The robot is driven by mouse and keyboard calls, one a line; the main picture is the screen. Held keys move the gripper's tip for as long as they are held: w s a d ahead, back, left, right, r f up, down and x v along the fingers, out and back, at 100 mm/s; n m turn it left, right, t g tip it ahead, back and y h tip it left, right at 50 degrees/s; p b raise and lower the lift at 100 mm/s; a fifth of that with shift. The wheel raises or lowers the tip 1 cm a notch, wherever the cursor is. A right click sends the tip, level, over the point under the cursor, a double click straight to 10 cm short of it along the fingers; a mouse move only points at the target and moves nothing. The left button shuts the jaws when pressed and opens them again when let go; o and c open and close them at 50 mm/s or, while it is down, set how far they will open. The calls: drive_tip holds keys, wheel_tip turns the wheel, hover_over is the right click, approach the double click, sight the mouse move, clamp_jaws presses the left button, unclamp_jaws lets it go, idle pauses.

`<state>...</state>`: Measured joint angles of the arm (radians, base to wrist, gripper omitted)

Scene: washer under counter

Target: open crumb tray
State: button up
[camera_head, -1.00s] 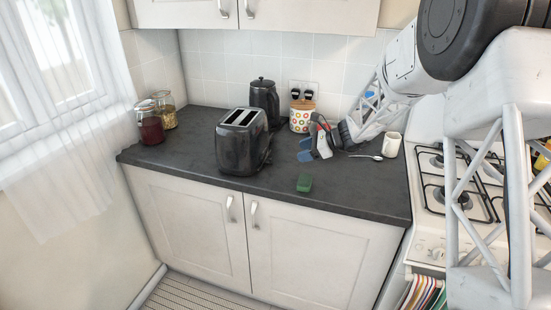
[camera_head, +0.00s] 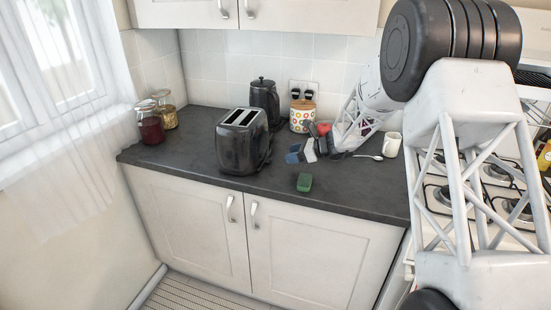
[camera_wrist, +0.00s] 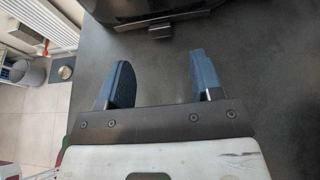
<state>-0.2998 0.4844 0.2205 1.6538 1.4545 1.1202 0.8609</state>
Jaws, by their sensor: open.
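A glossy black toaster (camera_head: 240,143) with two slots stands upright on the dark counter, left of my gripper (camera_head: 300,154). In the wrist view, the toaster's dark lower edge (camera_wrist: 195,10) crosses the top. A small dark tab (camera_wrist: 160,31) sticks out from it; I cannot tell for certain whether this is the crumb tray's handle. My gripper (camera_wrist: 158,72), with blue finger pads, is open and empty, low over the counter. The tab lies ahead of the gap between the fingers, apart from both. In the head view, the toaster side facing my gripper is mostly hidden.
A green sponge (camera_head: 304,183) lies near the counter's (camera_head: 205,180) front edge. A spoon (camera_head: 368,156) and white mug (camera_head: 391,145) are right of my gripper. Jars (camera_head: 150,127) stand far left. Counter left of the toaster is clear.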

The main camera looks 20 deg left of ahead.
sight(276, 164)
drive_tip(key=shift+x, duration=3.75)
drive_tip(key=shift+c, duration=0.4)
clamp_jaws()
